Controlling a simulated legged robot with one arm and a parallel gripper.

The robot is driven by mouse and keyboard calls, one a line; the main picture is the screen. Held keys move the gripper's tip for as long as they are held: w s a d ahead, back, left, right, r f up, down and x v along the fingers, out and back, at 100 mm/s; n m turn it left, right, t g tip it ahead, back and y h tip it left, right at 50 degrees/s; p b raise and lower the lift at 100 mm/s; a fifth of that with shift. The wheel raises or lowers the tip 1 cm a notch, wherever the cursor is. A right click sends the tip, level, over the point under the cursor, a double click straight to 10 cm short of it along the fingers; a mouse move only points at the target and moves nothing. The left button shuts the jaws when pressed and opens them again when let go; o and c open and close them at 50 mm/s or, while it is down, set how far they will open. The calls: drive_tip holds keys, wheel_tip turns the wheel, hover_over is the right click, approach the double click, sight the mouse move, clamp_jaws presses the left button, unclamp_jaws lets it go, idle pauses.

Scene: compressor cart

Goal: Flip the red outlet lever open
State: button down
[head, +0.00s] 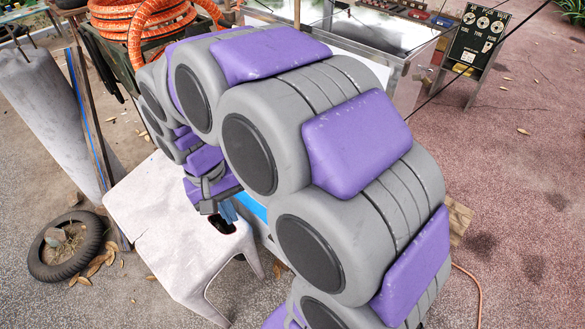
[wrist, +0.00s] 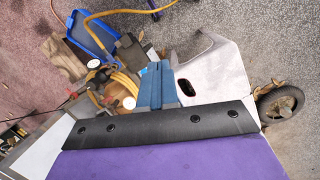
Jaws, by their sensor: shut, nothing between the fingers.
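My gripper (wrist: 156,72) shows in the wrist view as two blue fingers, shut with nothing between them. In the head view its blue fingers (head: 228,211) show below my arm, over the edge of the white stool. In the wrist view, dark fittings with round white-faced gauges (wrist: 128,103) and a coiled yellow hose (wrist: 122,82) lie just left of the fingers. I cannot clearly make out the red outlet lever. A small reddish spot (wrist: 72,96) is at the left of the fittings, too small to identify. In the head view my arm hides most of this area.
A white stool (head: 160,225) stands left of my gripper, with a tire (head: 68,268) beyond it. A blue tray (wrist: 88,38) lies on the ground in the wrist view. Orange hose coils (head: 140,25) and a metal table (head: 415,70) are behind. Open pavement lies right.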

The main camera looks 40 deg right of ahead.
drive_tip(key=w+d+f+m+h+p, duration=0.1)
drive_tip(key=w+d+f+m+p, duration=0.15)
drive_tip(key=w+d, duration=0.45)
drive_tip(key=w+d+f+m+p, duration=0.2)
drive_tip(key=w+d+f+m, duration=0.15)
drive_tip(key=w, duration=0.85)
drive_tip(key=w+d+f+m+g+h+p, duration=0.1)
drive_tip(key=d+f+m, duration=0.3)
drive_tip(key=d, duration=0.5)
drive_tip(key=w+d+f+m+g+h+p, duration=0.2)
drive_tip(key=d+f+m, duration=0.3)
drive_tip(key=d+f, duration=0.4)
drive_tip(key=shift+w+d+f+p, duration=0.2)
drive_tip(key=shift+w+f+p, duration=0.1)
drive_tip(key=shift+p, duration=0.4)
drive_tip(key=shift+s, duration=0.1)
